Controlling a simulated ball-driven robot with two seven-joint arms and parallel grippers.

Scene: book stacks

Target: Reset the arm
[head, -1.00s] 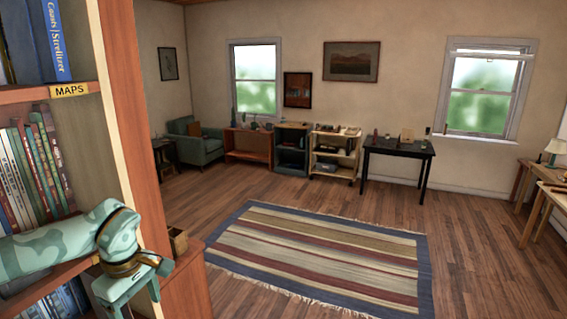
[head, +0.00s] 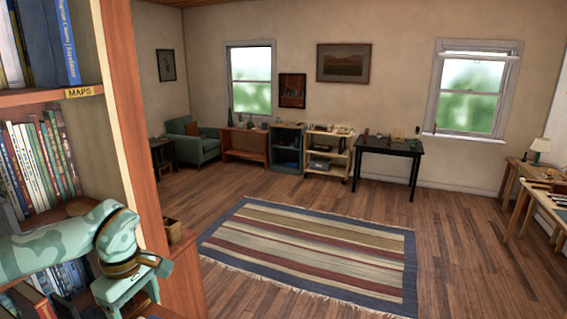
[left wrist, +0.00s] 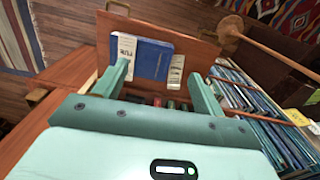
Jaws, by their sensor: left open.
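My left arm comes in at the lower left of the head view, in front of the bookshelf (head: 118,110). I cannot tell whether the fingers touch anything. My right gripper is in neither view.
Shelf books (head: 40,165) stand close to my left arm, below a MAPS label (head: 84,92). A striped rug (head: 310,250) lies on open wooden floor. A black table (head: 390,147) and an armchair (head: 193,142) stand far off; a desk (head: 540,195) is at right.

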